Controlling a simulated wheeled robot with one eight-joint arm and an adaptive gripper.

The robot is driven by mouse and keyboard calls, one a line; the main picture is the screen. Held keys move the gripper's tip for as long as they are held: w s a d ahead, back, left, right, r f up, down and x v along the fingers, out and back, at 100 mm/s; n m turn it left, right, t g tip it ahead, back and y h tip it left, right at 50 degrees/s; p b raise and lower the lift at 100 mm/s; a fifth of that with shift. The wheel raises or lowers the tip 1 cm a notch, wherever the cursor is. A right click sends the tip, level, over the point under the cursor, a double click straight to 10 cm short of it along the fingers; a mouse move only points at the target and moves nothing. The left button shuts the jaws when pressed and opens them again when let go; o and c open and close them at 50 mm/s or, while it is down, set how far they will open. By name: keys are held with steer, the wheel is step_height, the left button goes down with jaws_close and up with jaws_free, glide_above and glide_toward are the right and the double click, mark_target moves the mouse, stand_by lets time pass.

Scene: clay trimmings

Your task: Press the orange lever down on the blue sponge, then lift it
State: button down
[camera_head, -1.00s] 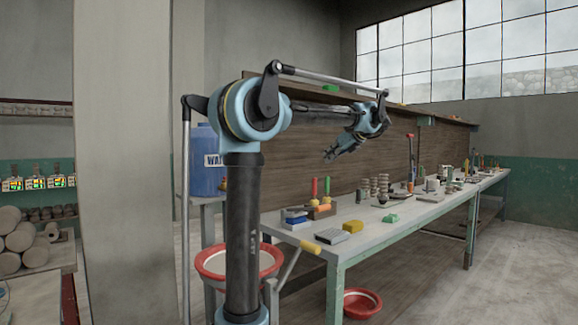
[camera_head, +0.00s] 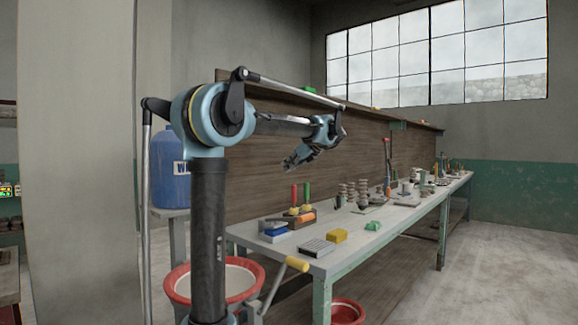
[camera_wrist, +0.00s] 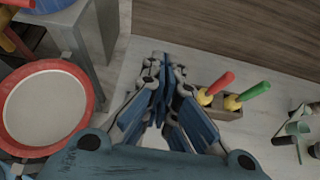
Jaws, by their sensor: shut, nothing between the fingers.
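A blue block with a pale top, probably the sponge (camera_head: 276,233), lies on the near end of the long workbench in the head view. A small orange piece (camera_head: 306,218) lies just behind it; I cannot tell whether this is the lever. A tall upright handle with a red top and orange near its foot (camera_head: 387,165) stands farther along the bench. My gripper (camera_head: 290,165) is shut and empty, in the air above the near end of the bench. In the wrist view, its fingers (camera_wrist: 165,100) hide part of the bench; I cannot make out the sponge there.
A wooden holder (camera_wrist: 226,112) carries a red-handled tool (camera_wrist: 220,84) and a green-handled tool (camera_wrist: 255,91). A yellow block (camera_head: 337,236), a grey ridged block (camera_head: 316,247) and a green piece (camera_head: 373,226) lie nearby. A red-rimmed basin (camera_wrist: 98,90) stands left of the bench.

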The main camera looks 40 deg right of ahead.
steer(key=w+a+f, duration=0.2)
steer(key=w, duration=0.6)
steer(key=shift+w, duration=0.25)
steer(key=shift+f, duration=0.15)
stand_by(1.1)
